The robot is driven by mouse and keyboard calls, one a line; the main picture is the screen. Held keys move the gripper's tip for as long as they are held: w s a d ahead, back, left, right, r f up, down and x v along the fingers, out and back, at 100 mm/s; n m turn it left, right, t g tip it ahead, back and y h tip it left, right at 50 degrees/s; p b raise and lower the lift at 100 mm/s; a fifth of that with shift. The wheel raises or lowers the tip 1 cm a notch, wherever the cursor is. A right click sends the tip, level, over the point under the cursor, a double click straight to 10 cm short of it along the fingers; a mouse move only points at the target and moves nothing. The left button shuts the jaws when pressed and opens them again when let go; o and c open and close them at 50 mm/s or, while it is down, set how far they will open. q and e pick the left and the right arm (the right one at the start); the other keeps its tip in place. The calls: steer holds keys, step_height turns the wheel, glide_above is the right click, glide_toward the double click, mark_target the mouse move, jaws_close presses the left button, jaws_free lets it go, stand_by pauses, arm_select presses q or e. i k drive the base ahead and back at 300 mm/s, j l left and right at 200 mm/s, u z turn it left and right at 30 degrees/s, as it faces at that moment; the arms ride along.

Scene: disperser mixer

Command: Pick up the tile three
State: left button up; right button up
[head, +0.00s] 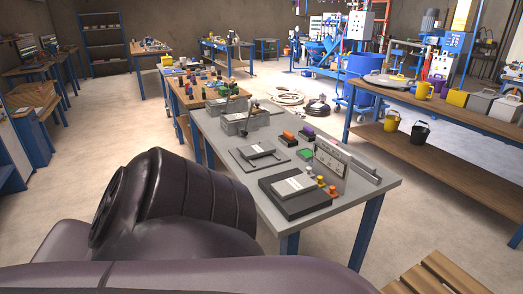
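No piece can be told by a number as tile three. On the grey table (362,196) lie several small pieces: one with an orange top (288,136), one with a purple top (308,131) and a green one (305,154). A black flat box (296,205) with a pale label stands at the near edge. Small orange and yellow knobs (332,190) stand beside it. Neither of my grippers is in view. A large dark part of my own arm fills the lower left and hides part of the floor and the table's near left side.
An upright metal plate (331,157) and a flat dark plate with a handle (258,157) stand on the table. Grey bins (240,120) are at its far end. A wooden bench (440,115) stands right; a slatted pallet (432,275) lies lower right. Open floor lies between.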

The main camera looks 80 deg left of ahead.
mark_target(257, 150)
steer(key=u, duration=2.55)
steer(key=i+j, duration=0.15)
steer(key=j, duration=0.15)
steer(key=i+j, duration=0.15)
steer(key=j, duration=0.15)
steer(key=i+j+u, duration=0.1)
steer(key=j, duration=0.25)
steer(key=i+j+u, duration=0.6)
steer(key=i, duration=0.25)
steer(key=i+u, duration=0.2)
steer(key=i, duration=1.05)
steer(key=i+j+z, duration=0.1)
steer(key=i+z, duration=0.4)
steer(key=i+j+z, duration=0.25)
steer(key=z, duration=0.2)
steer(key=i+j+z, duration=0.15)
steer(key=z, duration=0.2)
steer(key=i+j+z, duration=0.15)
steer(key=z, duration=0.2)
steer(key=i+j+z, duration=0.2)
steer(key=z, duration=0.15)
